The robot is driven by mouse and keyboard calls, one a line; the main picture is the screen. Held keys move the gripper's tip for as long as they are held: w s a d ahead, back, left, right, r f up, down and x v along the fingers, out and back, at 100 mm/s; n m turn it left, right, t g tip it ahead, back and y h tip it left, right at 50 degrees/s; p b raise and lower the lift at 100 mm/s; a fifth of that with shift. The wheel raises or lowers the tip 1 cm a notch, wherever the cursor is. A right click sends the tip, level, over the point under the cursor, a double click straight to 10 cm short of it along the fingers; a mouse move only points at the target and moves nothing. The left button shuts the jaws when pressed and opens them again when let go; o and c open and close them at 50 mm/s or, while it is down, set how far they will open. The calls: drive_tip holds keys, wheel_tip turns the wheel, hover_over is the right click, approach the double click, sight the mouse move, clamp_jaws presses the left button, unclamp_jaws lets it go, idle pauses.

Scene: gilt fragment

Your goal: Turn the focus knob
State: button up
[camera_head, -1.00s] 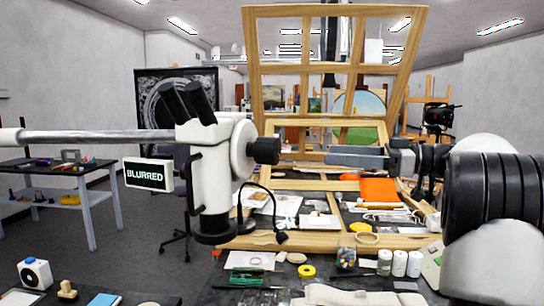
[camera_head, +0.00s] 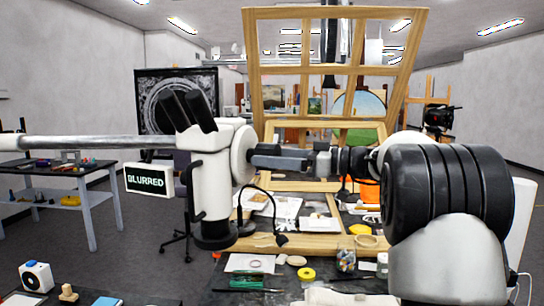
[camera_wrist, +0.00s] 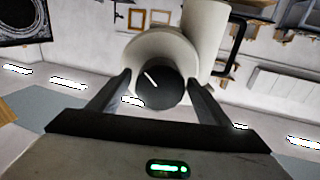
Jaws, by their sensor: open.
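The white microscope (camera_head: 211,185) hangs on a horizontal metal arm, left of centre in the head view. Its small display (camera_head: 148,178) reads BLURRED. The black focus knob (camera_wrist: 161,90) faces the wrist camera, with a white line on it slanting up to the left. My gripper (camera_head: 256,157) is at the microscope's right side, and its fingers hide the knob in the head view. In the wrist view my gripper (camera_wrist: 159,80) is open, with one finger on each side of the knob. A gap shows between knob and fingers.
A black cable (camera_head: 268,205) hangs from the microscope beside my gripper. A wooden frame (camera_head: 250,90) stands behind, above a worktable (camera_head: 235,278) crowded with papers, jars and tape. A side table (camera_head: 85,180) is at the left.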

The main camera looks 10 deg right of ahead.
drive_tip(key=shift+c, duration=0.3)
drive_tip(key=c, duration=1)
drive_tip(key=shift+m+b, duration=0.3)
drive_tip(key=shift+f+m+b, duration=0.1)
drive_tip(key=shift+m+b, duration=0.2)
drive_tip(key=shift+m, duration=0.3)
drive_tip(key=shift+m+b, duration=0.4)
drive_tip(key=shift+m, duration=1.6)
drive_tip(key=o, duration=1.1)
drive_tip(key=shift+c, duration=0.2)
